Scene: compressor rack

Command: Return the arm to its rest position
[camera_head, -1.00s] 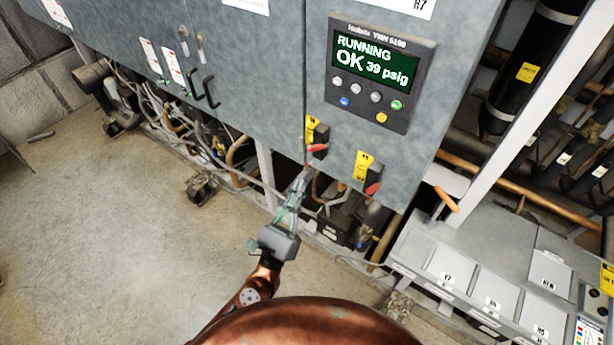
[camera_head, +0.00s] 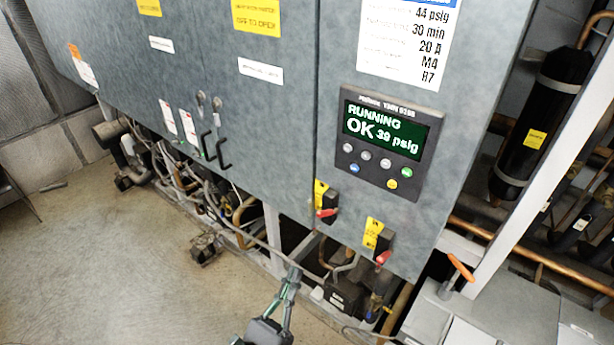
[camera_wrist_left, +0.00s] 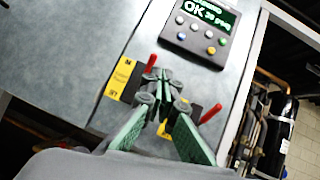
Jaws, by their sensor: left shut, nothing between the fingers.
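My left gripper (camera_head: 292,275) is shut and empty. In the head view it points up toward the underside of the grey cabinet (camera_head: 270,160), below and left of the two red-handled switches. In the left wrist view its green fingers (camera_wrist_left: 160,85) meet in front of the cabinet panel, between the two switches in the picture. The left switch (camera_head: 328,208) and the right switch (camera_head: 381,250) each have a yellow label beside them. The display panel (camera_head: 388,140) above them reads "RUNNING OK 39 psig". My right gripper is in neither view.
Pipes and hoses (camera_head: 240,222) run under the cabinet. An orange-handled valve (camera_head: 460,267) and a grey box (camera_head: 480,318) stand at the lower right. A black cylinder (camera_head: 540,120) is behind a white post. The concrete floor (camera_head: 110,270) at the left is largely clear.

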